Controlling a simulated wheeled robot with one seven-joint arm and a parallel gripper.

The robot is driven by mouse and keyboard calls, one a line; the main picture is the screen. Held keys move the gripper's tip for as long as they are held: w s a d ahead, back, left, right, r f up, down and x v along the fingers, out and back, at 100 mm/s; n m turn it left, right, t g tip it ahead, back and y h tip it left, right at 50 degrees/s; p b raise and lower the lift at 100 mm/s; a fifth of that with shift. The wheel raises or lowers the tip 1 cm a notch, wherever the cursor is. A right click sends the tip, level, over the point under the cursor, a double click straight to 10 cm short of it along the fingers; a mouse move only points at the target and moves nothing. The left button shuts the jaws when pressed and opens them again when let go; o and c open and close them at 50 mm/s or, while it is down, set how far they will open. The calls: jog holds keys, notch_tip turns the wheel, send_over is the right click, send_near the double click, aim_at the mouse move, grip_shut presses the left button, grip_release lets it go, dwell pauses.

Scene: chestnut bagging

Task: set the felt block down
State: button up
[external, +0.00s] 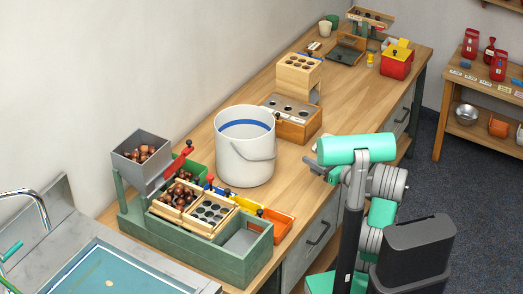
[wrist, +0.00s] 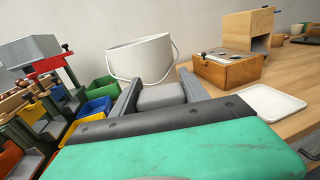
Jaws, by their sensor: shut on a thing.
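The felt block (wrist: 161,96) is a grey, soft-edged block, seen in the wrist view between the two grey fingers of my gripper (wrist: 160,88). My gripper is shut on it. In the external view my gripper (external: 314,165) is over the right front side of the wooden bench (external: 357,112), right of the white bucket (external: 231,163). The block is not clearly visible there. The bucket (wrist: 140,60) is beyond the block in the wrist view. I cannot tell whether the block touches the bench.
A white tray (wrist: 271,103) lies on the bench right of my gripper, near a wooden box with a metal top (wrist: 228,70). Green (wrist: 105,88), blue and yellow bins and a green chestnut stand (external: 204,245) are to the left. Bare bench shows beyond the box.

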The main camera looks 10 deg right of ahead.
jog(key=s+a+f+n+g+y+b, duration=0.2)
jog(key=a+f+b, duration=0.15)
jog(key=a, duration=0.45)
jog(key=s+a+f+n+g+y+b, duration=0.25)
jog(key=a+b, duration=0.25)
jog(key=a, duration=0.3)
jog(key=w+d+f+b, duration=0.1)
jog(key=f, duration=0.1)
jog(key=w+d+f+m+t+h+b, duration=0.1)
jog(key=f+b, duration=0.1)
jog(key=w+f+m+t+b, duration=0.1)
jog(key=f, duration=0.1)
jog(key=shift+w+d+f, duration=0.1)
jog(key=shift+d+f, duration=0.25)
jog(key=shift+d, duration=0.05)
jog(key=shift+r, duration=0.15)
jog(key=o, duration=1.4)
